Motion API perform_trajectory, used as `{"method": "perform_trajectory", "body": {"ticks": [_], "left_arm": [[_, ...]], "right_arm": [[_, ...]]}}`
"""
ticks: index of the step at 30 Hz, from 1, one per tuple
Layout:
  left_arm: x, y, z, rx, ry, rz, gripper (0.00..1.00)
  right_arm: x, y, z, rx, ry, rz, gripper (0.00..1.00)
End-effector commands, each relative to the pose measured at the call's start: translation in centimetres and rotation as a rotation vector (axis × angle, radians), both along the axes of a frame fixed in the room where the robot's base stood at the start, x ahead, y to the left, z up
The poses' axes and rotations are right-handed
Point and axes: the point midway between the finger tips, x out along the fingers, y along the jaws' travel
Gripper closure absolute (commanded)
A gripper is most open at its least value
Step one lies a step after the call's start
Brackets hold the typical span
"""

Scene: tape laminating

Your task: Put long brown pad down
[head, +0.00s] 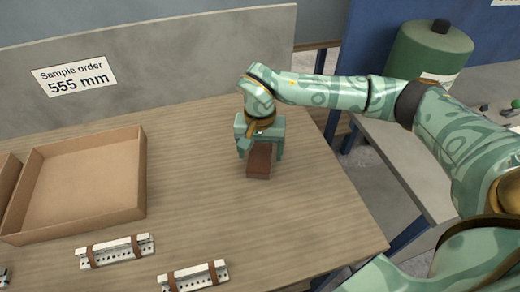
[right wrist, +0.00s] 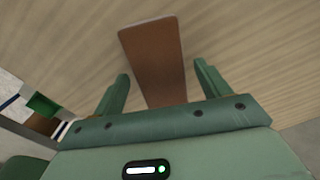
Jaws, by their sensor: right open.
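The long brown pad (head: 259,161) lies on the wooden table, to the right of its middle, in the head view. In the right wrist view the pad (right wrist: 156,62) runs away from between the fingers. My right gripper (head: 260,150) is over the far part of the pad. It is open, and in the right wrist view its fingers (right wrist: 162,85) stand on both sides of the pad with gaps. The pad's far end is hidden under the gripper in the head view. My left gripper is not in view.
An open cardboard box (head: 80,181) stands on the left of the table (head: 205,215). Two white rails with brown bands (head: 115,252) (head: 193,276) lie near the front. A grey panel (head: 200,60) with a "555 mm" sign stands behind. Table around the pad is clear.

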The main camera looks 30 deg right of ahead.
Motion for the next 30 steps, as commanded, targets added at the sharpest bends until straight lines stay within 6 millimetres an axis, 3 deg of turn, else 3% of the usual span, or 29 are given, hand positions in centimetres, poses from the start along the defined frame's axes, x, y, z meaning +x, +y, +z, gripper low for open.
{"method": "perform_trajectory", "body": {"ticks": [16,21,30], "left_arm": [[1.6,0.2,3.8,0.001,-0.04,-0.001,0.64],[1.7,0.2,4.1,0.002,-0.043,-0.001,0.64],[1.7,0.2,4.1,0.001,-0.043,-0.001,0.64]], "right_arm": [[0.1,0.0,10.9,-0.001,-0.006,-0.001,0.24],[0.1,0.0,12.1,0.0,-0.002,0.0,0.24],[0.1,0.0,12.1,0.0,0.0,0.0,0.24]]}}
